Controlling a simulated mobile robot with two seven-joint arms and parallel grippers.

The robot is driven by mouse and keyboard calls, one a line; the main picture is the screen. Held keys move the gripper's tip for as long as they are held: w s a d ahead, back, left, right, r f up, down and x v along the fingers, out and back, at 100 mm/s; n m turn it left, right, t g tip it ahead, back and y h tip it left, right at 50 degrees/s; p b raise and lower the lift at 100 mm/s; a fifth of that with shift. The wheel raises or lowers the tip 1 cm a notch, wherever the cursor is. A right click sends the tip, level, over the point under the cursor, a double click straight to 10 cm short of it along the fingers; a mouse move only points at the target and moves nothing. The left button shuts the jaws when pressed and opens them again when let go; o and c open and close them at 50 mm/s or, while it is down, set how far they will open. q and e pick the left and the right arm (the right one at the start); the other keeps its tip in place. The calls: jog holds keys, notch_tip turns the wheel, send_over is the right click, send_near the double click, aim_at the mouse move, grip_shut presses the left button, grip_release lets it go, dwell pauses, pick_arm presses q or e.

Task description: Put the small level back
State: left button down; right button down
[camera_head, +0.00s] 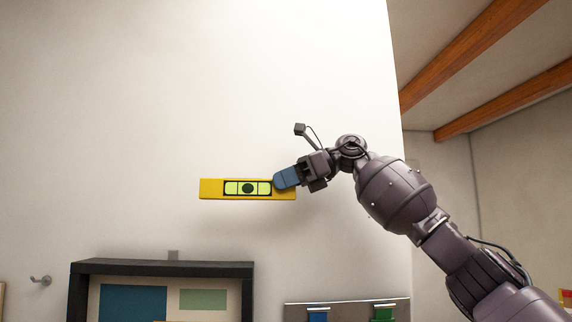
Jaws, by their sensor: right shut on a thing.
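The small level (213,189) is a yellow bar with a bright yellow-green vial window and a dark round spot in its middle. It is held about horizontal in front of the pale wall, above a dark frame. My right gripper (285,178) comes from the right and is shut on the level's right end, its blue fingertips over that end. My left gripper is not in view.
A dark-framed board (160,268) with blue and green patches is on the wall below the level. A hook (41,280) sticks out at the lower left. A grey rail (348,303) with blue and green items is at the lower right. The upper wall is bare.

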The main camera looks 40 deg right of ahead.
jog(key=s+a+f, duration=0.3)
jog(key=a+f, duration=0.3)
jog(key=f, duration=1.2)
jog(key=s+a+f, duration=0.3)
jog(key=a+f, duration=0.4)
jog(key=f, duration=1.1)
jog(key=s+a+f, duration=0.4)
jog(key=a+f, duration=0.2)
jog(key=f, duration=1.2)
jog(key=shift+a, duration=0.25)
